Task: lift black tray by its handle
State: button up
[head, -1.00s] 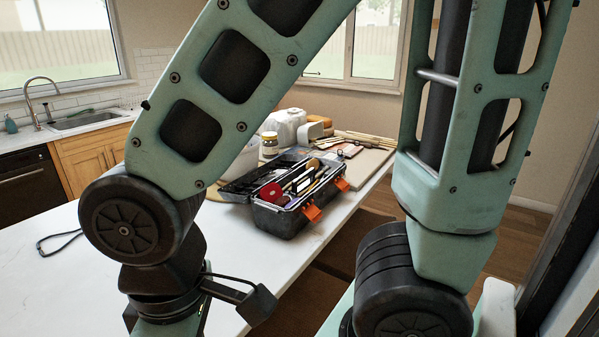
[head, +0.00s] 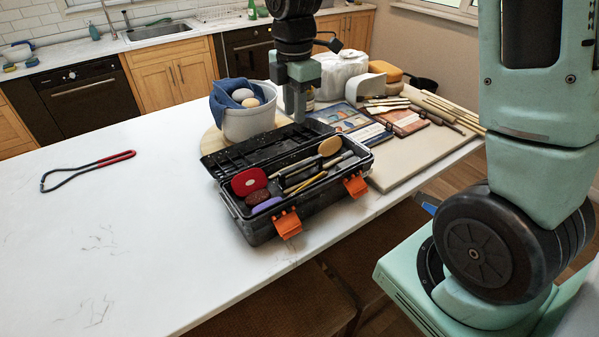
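A black toolbox (head: 262,231) with two orange latches stands open on the white counter, its lid tipped back. A black tray (head: 349,165) seems to sit inside its top, with tools lying in it. My gripper (head: 299,112) points down above and behind the toolbox, near the raised lid and apart from the tray. Its fingers look narrow from here, and I cannot tell whether they are open. I see nothing held in it.
A white bucket (head: 248,122) with a blue cloth and round items stands behind the toolbox. A beige board (head: 425,163) with boxes and wooden sticks lies to the right. A red-handled wire loop (head: 88,169) lies left. The counter (head: 130,245) is clear at front left.

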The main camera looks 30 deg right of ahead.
notch_tip(320, 180, down, 2)
jog(key=d, duration=0.1)
jog(key=p, duration=0.4)
send_near(301, 163)
jog(key=f, duration=0.5)
jog(key=shift+s+a+f, duration=0.1)
jog(key=shift+a+f, duration=0.15)
jog(key=shift+a, duration=0.05)
jog(key=shift+s+d+f+p, duration=0.1)
jog(key=shift+f+p, duration=0.2)
jog(key=shift+f, duration=0.25)
jog(key=shift+d+f+p, duration=0.2)
jog(key=shift+f+p, duration=0.7)
jog(key=shift+f, duration=1.15)
jog(key=shift+c, duration=0.3)
grip_shut()
